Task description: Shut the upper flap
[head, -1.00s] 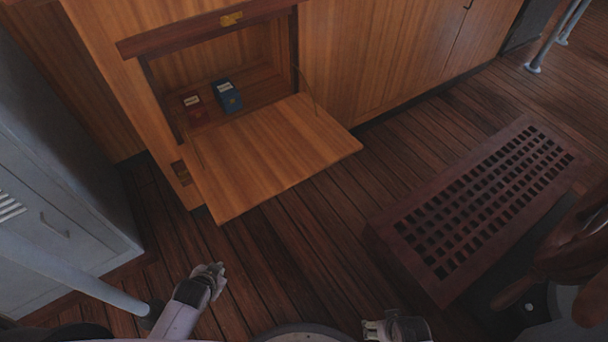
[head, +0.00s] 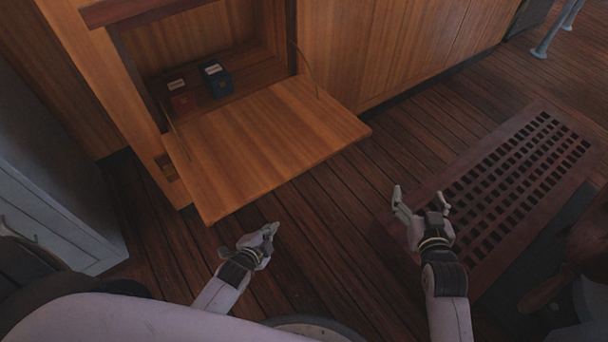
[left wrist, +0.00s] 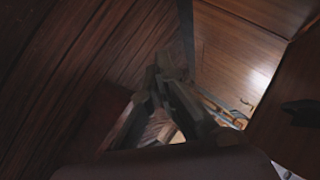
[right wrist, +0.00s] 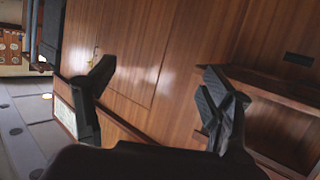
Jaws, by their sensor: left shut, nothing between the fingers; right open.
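The upper flap (head: 262,143) is a wooden panel hinged at its lower edge on the cabinet. It hangs open, folded outward roughly level, with thin stays at its sides. My left gripper (head: 270,232) is shut and empty, just in front of and below the flap's near edge, apart from it in the head view. It also shows in the left wrist view (left wrist: 168,85), fingers together. My right gripper (head: 422,200) is open and empty, right of the flap and in front of the grating. It also shows in the right wrist view (right wrist: 155,85), fingers spread.
Inside the open compartment stand a blue box (head: 216,80) and a red box (head: 182,100). A raised wooden grating (head: 500,190) is on the right. A grey cabinet (head: 50,210) stands at the left. Bare plank floor lies between flap and grating.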

